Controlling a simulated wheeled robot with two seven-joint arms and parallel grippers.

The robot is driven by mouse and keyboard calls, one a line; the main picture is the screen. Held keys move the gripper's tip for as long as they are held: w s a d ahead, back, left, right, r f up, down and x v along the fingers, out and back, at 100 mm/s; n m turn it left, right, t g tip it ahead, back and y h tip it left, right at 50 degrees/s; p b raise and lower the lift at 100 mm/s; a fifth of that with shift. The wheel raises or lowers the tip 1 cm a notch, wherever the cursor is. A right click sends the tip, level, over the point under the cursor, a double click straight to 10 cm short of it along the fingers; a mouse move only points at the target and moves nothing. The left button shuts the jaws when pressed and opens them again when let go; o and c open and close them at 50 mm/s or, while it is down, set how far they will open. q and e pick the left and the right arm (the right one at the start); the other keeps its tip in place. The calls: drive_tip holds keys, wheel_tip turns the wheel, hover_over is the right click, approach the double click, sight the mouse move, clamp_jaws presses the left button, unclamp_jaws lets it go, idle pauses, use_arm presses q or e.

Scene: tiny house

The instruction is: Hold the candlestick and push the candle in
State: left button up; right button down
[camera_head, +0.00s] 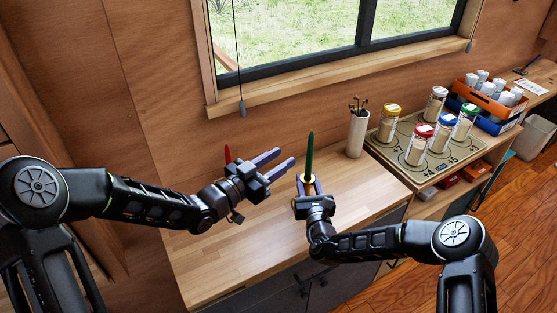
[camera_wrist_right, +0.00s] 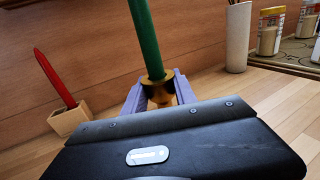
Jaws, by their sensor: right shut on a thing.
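A green candle (camera_head: 310,152) stands nearly upright with its lower end at the dark brass cup of the candlestick (camera_wrist_right: 158,92); how deep it sits is hidden. It also shows in the right wrist view (camera_wrist_right: 146,38), leaning slightly. My right gripper (camera_head: 309,181) is shut on the candlestick, one purple finger on each side below the cup. The candlestick's base is hidden behind my gripper. My left gripper (camera_head: 286,157) is open and empty, left of the green candle, its fingers pointing toward it without visible contact.
A red candle (camera_wrist_right: 54,75) leans in a wooden block (camera_wrist_right: 70,118) at the left, behind my left gripper in the head view. A white cylinder with sticks (camera_head: 356,132) and a board with several jars (camera_head: 415,178) stand right. The front counter (camera_head: 215,265) is clear.

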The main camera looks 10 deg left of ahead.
drive_tip(key=c, duration=0.9)
unclamp_jaws()
drive_tip(key=v, duration=1.2)
drive_tip(key=shift+s+f, duration=0.1)
drive_tip(key=shift+f, duration=0.05)
